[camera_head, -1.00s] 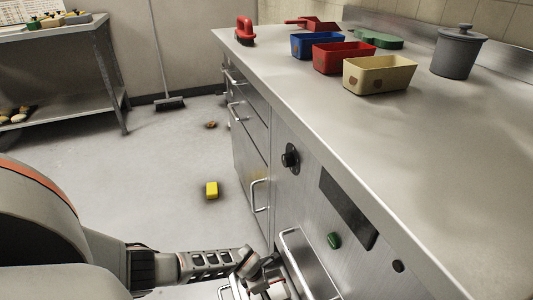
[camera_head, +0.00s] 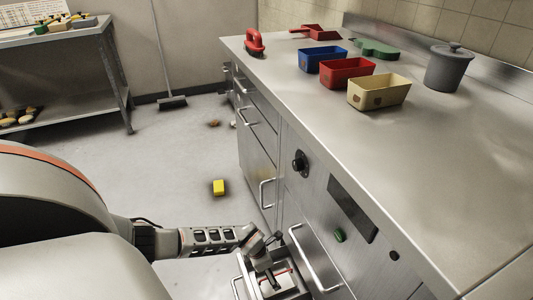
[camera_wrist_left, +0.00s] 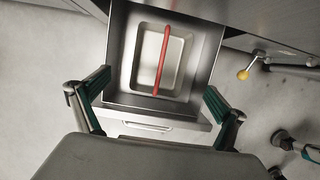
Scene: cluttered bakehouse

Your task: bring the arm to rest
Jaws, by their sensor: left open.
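My left gripper (camera_head: 266,261) hangs at the lower middle of the head view, over an open drawer (camera_head: 246,284) in the steel counter's front. In the left wrist view the two fingers of the gripper (camera_wrist_left: 156,98) are spread wide with nothing between them. Beyond them the open drawer (camera_wrist_left: 118,65) holds a pale rectangular tray (camera_wrist_left: 145,48). A thin red bar-like thing (camera_wrist_left: 162,62) lies lengthwise across the tray.
The steel counter (camera_head: 440,165) bears blue (camera_head: 318,65), red (camera_head: 342,77) and cream (camera_head: 375,97) bins and a grey lidded pot (camera_head: 449,69). A yellow block (camera_head: 219,188) lies on the floor. A broom (camera_head: 172,102) leans by the wall. Floor left of the counter is mostly clear.

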